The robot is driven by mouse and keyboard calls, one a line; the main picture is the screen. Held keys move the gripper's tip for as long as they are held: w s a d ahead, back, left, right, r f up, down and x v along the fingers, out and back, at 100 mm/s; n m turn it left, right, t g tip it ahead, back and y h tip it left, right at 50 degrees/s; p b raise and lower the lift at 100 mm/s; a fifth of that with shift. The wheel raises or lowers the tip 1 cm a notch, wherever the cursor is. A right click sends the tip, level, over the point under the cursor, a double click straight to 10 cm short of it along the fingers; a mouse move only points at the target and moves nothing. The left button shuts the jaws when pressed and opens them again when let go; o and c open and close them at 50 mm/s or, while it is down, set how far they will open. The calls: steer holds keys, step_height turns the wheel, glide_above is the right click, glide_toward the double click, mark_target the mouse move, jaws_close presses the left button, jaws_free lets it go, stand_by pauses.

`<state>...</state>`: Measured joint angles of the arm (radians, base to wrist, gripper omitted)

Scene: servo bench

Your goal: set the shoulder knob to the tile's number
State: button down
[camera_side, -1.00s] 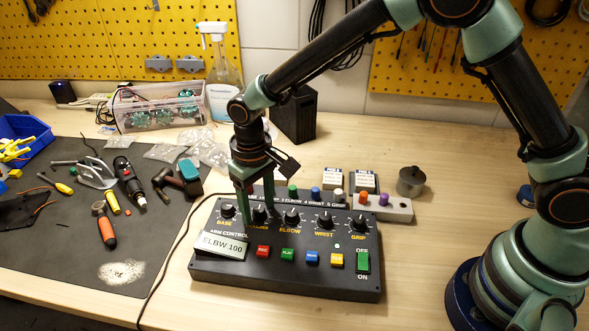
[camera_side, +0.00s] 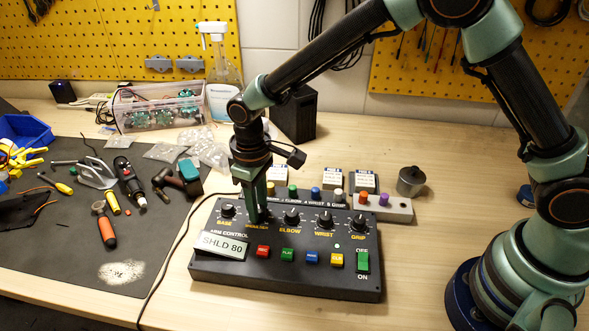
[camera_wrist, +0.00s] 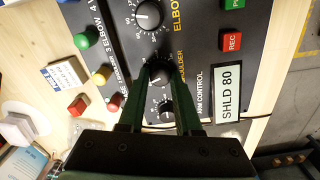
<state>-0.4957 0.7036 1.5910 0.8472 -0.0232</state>
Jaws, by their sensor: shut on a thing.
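The black arm control box (camera_side: 210,272) lies on the bench with a row of knobs along its upper part. My gripper (camera_side: 256,218) points down at the shoulder knob, second from the left; the wrist view shows the fingers (camera_wrist: 160,80) shut on the shoulder knob (camera_wrist: 159,75). The fingers hide much of the knob's scale, so I cannot read its setting. The display tile (camera_side: 221,245) at the box's left reads SHLD 80; it also shows in the wrist view (camera_wrist: 228,94). The elbow knob (camera_side: 291,217) is just right of my gripper.
Coloured buttons (camera_side: 287,255) and a green switch (camera_side: 363,262) sit along the front. Behind the box, a grey rack (camera_side: 398,210) holds coloured pegs. A dark mat (camera_side: 60,250) with tools lies left. Bench at right front is partly clear.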

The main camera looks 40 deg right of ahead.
steer(key=shift+n, duration=1)
steer(key=c, duration=0.6)
jaws_free()
steer(key=shift+r, duration=0.1)
step_height(320, 180, up, 12)
